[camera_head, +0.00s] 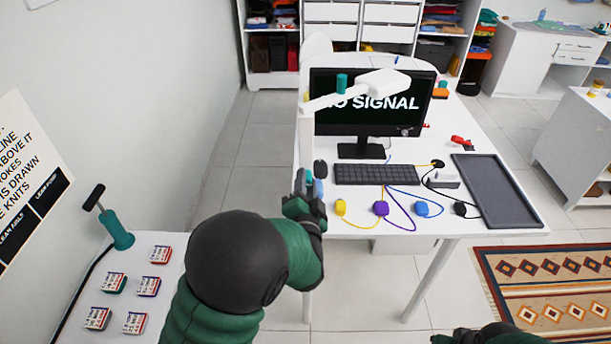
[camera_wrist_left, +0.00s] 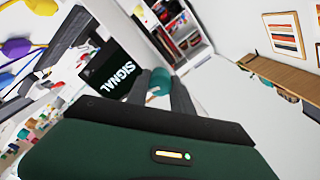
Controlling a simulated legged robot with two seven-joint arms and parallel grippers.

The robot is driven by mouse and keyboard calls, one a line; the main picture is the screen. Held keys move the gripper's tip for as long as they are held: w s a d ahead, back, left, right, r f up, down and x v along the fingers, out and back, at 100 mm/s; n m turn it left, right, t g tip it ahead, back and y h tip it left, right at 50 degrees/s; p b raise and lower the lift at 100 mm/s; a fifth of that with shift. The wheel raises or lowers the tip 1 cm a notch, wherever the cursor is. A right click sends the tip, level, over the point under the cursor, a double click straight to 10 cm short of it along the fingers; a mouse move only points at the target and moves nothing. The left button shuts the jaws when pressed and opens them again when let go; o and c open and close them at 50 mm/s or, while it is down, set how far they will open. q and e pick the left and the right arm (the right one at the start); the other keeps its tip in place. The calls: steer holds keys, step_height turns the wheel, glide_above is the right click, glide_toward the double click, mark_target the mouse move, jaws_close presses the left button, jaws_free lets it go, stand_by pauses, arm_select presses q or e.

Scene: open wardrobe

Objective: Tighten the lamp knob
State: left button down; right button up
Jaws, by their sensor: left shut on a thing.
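The white desk lamp has an upright post (camera_head: 306,135) at the desk's left edge and a lamp head (camera_head: 385,82) in front of the monitor. A teal knob (camera_head: 342,83) sits on the lamp's upper arm. My left gripper (camera_head: 308,187) is at the foot of the post. In the left wrist view a teal knob (camera_wrist_left: 160,82) lies between the fingers of my left gripper (camera_wrist_left: 160,90), which are shut on it. In the head view my fingers mostly hide this knob. My right gripper (camera_head: 465,338) shows only partly at the bottom edge; its jaws are unclear.
The white desk (camera_head: 375,222) holds a monitor (camera_head: 420,120) reading NO SIGNAL, a keyboard (camera_head: 375,174), several coloured plugs with cables, and a dark tray (camera_head: 497,190). A side table at left bears small boxes and a teal-handled pump (camera_head: 118,236). Floor is clear between them.

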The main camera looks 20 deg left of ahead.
arm_select(q)
steer(key=c, duration=0.8)
jaws_free()
steer(key=v, duration=0.8)
steer(key=shift+p, duration=0.3)
